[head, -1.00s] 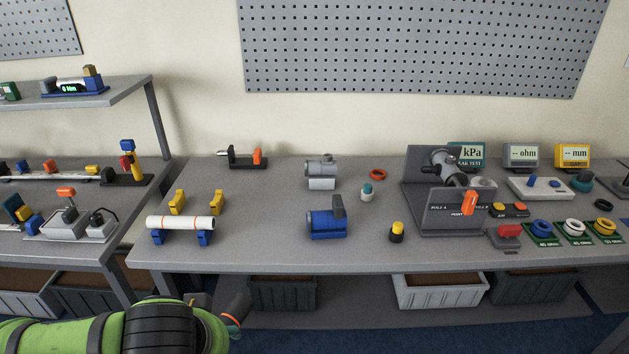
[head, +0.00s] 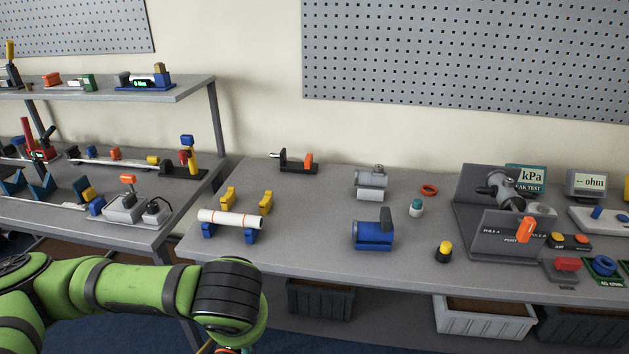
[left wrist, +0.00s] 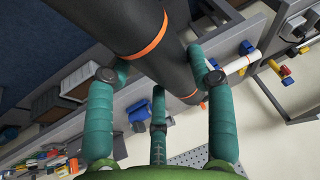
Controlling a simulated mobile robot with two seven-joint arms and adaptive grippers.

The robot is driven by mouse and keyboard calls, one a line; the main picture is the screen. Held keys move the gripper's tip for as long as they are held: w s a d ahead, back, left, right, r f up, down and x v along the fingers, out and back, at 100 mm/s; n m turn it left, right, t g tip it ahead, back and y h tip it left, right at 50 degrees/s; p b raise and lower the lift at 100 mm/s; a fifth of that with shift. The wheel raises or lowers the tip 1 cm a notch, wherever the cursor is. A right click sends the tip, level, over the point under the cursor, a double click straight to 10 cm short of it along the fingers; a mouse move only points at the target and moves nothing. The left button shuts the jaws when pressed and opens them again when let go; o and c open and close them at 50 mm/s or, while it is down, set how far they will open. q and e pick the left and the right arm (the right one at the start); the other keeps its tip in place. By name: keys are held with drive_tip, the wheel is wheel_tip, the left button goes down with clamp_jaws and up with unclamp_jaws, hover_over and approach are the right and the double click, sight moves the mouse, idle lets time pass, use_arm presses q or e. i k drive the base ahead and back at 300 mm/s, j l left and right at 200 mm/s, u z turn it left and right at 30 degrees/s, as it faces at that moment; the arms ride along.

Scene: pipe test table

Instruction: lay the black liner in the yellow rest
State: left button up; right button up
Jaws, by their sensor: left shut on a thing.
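The black liner (left wrist: 128,28), a dark tube with orange bands, runs across the top of the left wrist view. My left gripper (left wrist: 160,76) is shut on it, with teal fingers on both sides. In the head view my left arm comes in at the bottom left, and its gripper is cut off by the lower edge. The yellow rest, two yellow cradles (head: 228,197) (head: 266,203), stands empty on the table behind a white pipe (head: 231,219). My right gripper is in neither view.
The white pipe lies in a blue rest (head: 209,230) in front of the yellow one. A blue fitting (head: 372,235) and a grey fitting (head: 370,182) stand to the right. The grey table (head: 305,235) is clear between. A shelf unit (head: 190,92) stands at the left.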

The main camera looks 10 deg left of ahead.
sight(238, 219)
drive_tip(key=i+j, duration=0.25)
drive_tip(key=i+j+z, duration=0.15)
drive_tip(key=j, duration=0.3)
drive_tip(key=i+j, duration=0.3)
drive_tip(key=i+j+z, duration=0.1)
drive_tip(key=i+j, duration=0.15)
drive_tip(key=j, duration=0.15)
drive_tip(key=i+j, duration=0.2)
drive_tip(key=j, duration=0.2)
drive_tip(key=i+j+z, duration=0.15)
drive_tip(key=j, duration=0.2)
drive_tip(key=i, duration=0.05)
